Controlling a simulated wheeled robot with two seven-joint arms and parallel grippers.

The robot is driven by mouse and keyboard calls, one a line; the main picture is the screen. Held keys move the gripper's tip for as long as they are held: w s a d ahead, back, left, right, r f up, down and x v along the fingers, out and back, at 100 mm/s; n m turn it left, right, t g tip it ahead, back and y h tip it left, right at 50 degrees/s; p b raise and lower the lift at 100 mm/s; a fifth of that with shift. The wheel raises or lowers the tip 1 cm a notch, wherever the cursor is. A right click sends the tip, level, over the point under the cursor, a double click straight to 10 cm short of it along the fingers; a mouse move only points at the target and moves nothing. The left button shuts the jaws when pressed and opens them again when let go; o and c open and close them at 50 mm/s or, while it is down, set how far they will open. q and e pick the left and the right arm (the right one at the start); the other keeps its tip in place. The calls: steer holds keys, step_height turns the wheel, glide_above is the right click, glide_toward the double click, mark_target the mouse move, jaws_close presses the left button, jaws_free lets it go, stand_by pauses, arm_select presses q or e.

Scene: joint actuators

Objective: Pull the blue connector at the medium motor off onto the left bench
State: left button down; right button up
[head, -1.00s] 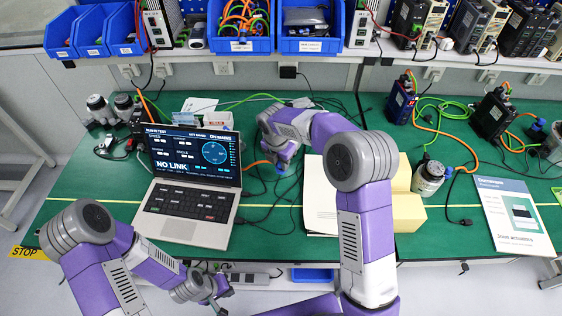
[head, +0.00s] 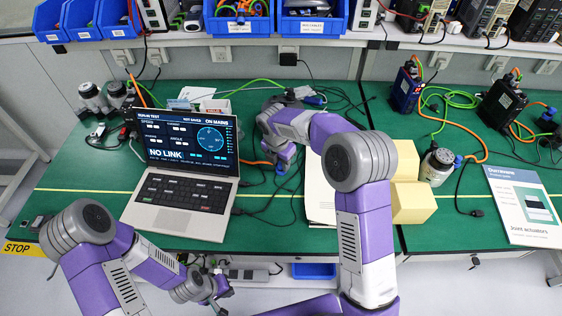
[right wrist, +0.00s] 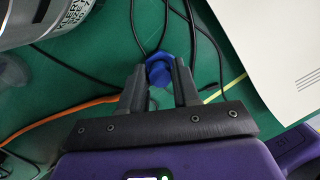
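The blue connector (right wrist: 160,72) sits between the fingertips of my right gripper (right wrist: 160,66) in the right wrist view, and the fingers look closed against its sides. In the head view the right gripper (head: 284,164) is low over the left bench (head: 100,170), with the blue connector (head: 282,169) just showing at its tips. A silver motor body with printed label (right wrist: 38,18) stands at the wrist view's upper left, apart from the connector; my right arm hides it in the head view. My left gripper (head: 222,291) hangs before the bench's front edge; its fingers are too small to judge.
A laptop (head: 185,195) reading NO LINK stands left of the right gripper. White sheets (head: 318,200) and yellow blocks (head: 412,203) lie to its right. Thin black cables and an orange cable (right wrist: 70,115) run close around the gripper. Another motor (head: 437,167) stands farther right.

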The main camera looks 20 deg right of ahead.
steer(key=o, duration=0.4)
steer(key=shift+c, duration=0.2)
step_height(320, 180, up, 8)
steer(key=p, duration=0.3)
steer(key=shift+s+a+f, duration=0.25)
steer(key=shift+s+a, duration=0.15)
steer(key=shift+a, duration=0.05)
